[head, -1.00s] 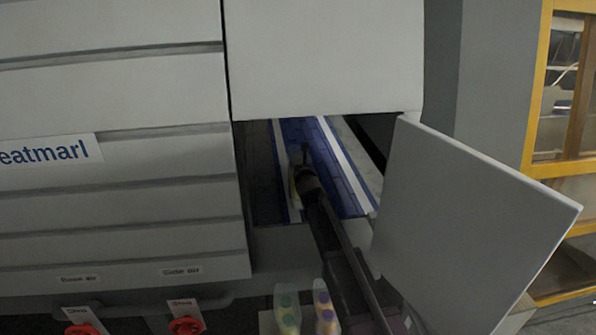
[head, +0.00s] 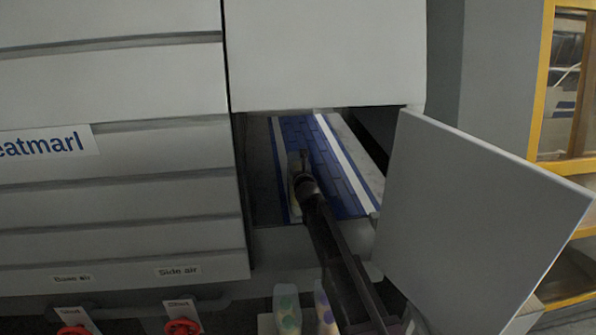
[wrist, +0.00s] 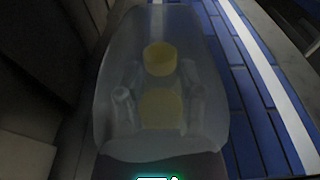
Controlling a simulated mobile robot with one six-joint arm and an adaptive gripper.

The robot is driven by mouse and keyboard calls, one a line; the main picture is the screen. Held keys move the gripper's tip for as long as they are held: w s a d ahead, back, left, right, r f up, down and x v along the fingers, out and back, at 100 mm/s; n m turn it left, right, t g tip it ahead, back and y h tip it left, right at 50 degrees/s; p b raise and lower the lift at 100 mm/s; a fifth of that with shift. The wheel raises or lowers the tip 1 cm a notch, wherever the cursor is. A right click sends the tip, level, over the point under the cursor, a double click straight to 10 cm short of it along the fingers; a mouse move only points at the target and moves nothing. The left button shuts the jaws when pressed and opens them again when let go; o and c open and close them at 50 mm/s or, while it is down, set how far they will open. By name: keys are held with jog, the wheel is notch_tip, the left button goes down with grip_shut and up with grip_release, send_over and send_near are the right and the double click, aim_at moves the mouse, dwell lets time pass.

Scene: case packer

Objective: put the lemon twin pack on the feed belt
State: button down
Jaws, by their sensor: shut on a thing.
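The lemon twin pack (wrist: 118,62) is a translucent pale pack with two yellow round parts, one above the other, filling the middle of the wrist view. In the head view a sliver of the pack (head: 293,168) shows left of my gripper (head: 303,163). My gripper is shut on the pack inside the machine opening. The feed belt (head: 338,172) is blue with white side strips. The pack is over the belt's left side in the head view; whether it touches the belt cannot be told. The fingertips are hard to make out.
A grey door (head: 480,215) stands open right of the opening. A grey panel (head: 325,55) hangs above it, and a slatted housing (head: 120,200) is at left. Other packs with coloured dots (head: 287,312) stand below the opening. The belt right of my gripper is clear.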

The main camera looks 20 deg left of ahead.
jog(key=shift+f, duration=0.1)
jog(key=shift+c, duration=1.1)
grip_release()
jog(key=p+v, duration=0.1)
jog(key=v, duration=1.1)
jog(key=shift+p, duration=0.4)
